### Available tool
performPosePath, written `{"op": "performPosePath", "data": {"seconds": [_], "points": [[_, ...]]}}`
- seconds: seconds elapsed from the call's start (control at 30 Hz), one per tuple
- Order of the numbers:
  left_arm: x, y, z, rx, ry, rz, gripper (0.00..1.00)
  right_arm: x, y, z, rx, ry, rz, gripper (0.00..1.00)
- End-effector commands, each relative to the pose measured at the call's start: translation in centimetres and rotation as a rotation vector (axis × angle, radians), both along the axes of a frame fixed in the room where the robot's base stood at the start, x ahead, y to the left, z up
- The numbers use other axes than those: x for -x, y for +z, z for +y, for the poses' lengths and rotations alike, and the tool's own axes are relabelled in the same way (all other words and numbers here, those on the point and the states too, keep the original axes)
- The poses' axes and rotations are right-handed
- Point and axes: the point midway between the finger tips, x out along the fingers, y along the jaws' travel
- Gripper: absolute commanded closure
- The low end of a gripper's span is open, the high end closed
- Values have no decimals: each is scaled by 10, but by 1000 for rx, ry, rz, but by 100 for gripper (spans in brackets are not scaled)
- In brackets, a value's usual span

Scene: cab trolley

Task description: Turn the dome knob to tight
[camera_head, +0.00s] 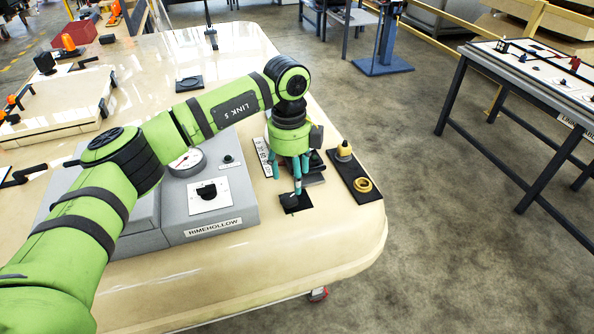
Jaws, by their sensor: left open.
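A black rounded knob (207,191) sits on a white plate on the sloped grey console (218,217) marked RIMEHOLLOW; I cannot tell for certain that it is the dome knob. Its markings are too small to read. My left gripper (291,180) is open and points down, right of the console. Its teal fingers are above or around a dark item near a small black square plate (296,205); the fingers partly hide what is there, and I cannot tell whether they touch it. My right gripper is not in view.
A round gauge (187,162) and a small dark button (228,160) are on the console. A labelled strip (264,157) lies left of the gripper. A black board (350,178) with a yellow-and-black piece and yellow ring lies right. The cream tabletop (330,237) is clear in front.

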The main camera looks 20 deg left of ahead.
Motion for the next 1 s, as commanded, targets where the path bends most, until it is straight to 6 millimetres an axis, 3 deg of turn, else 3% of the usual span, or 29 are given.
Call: {"op": "performPosePath", "data": {"seconds": [0.1, 0.17, 0.4, 0.5, 0.63, 0.8, 0.9, 0.93, 1.0], "points": [[-1, 2, 13, -45, 30, 4, 38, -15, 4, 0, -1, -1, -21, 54], [-1, -4, 13, -47, 32, 7, 38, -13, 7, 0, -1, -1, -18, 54], [1, -39, 12, -43, 28, 8, 38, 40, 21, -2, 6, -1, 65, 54], [1, -53, 11, -41, 28, 6, 38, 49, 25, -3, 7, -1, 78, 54], [0, -63, 11, -40, 26, 4, 38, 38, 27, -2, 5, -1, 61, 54], [0, -66, 11, -40, 25, 2, 38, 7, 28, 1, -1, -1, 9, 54], [0, -66, 11, -39, 25, 3, 38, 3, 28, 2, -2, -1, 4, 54], [0, -66, 11, -39, 25, 3, 42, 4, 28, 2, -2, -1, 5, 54], [0, -66, 11, -39, 25, 3, 70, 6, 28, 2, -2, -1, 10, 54]]}}
